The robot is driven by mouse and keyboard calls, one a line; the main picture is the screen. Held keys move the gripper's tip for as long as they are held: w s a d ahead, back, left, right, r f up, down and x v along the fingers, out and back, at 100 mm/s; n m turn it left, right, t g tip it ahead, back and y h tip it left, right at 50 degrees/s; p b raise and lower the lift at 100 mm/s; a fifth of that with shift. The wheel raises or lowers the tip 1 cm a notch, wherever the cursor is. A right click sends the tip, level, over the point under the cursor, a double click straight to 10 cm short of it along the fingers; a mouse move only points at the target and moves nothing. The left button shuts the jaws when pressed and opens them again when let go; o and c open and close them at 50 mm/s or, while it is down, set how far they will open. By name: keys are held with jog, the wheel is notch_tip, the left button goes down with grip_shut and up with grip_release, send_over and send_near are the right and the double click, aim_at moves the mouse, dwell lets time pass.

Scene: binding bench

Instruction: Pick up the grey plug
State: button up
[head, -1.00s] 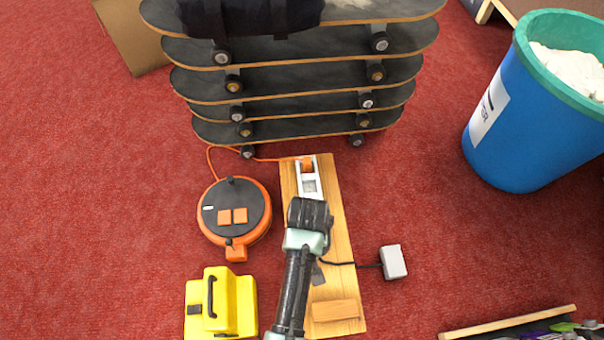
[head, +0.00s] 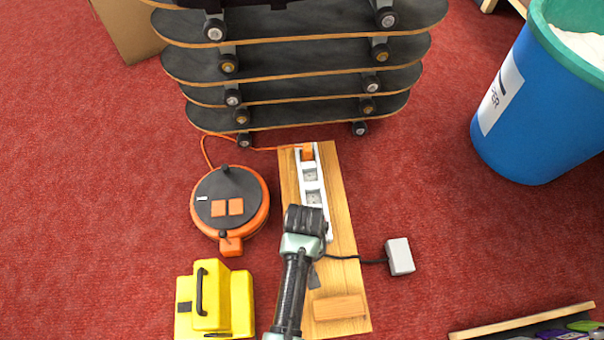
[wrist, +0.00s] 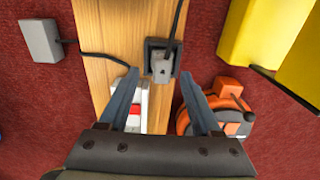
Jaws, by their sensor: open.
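The grey plug (wrist: 160,70) sits in a dark square holder or socket on the wooden board, with a dark cable rising from it in the wrist view. My gripper (wrist: 159,76) is open, with one blue-grey finger on each side of the plug in that view. The fingers appear apart from it, and I cannot tell their height over it. In the head view my arm end hides the plug's place. The white power strip (head: 312,183) lies on the board (head: 340,220) beyond my arm, with an orange plug (head: 307,153) at its far end.
An orange cable reel (head: 230,205) and a yellow case (head: 215,305) stand left of the board. A grey box (head: 400,257) on a black cable lies right of it. Stacked skateboards (head: 300,115) stand behind; a blue bin (head: 535,110) is at right. Red carpet is open between.

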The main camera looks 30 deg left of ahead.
notch_tip(320, 180, down, 4)
jog(key=shift+s+a+r+b, duration=0.1)
jog(key=shift+a+r+b, duration=0.1)
jog(key=shift+b, duration=1.05)
jog(key=shift+r, duration=0.1)
grip_shut()
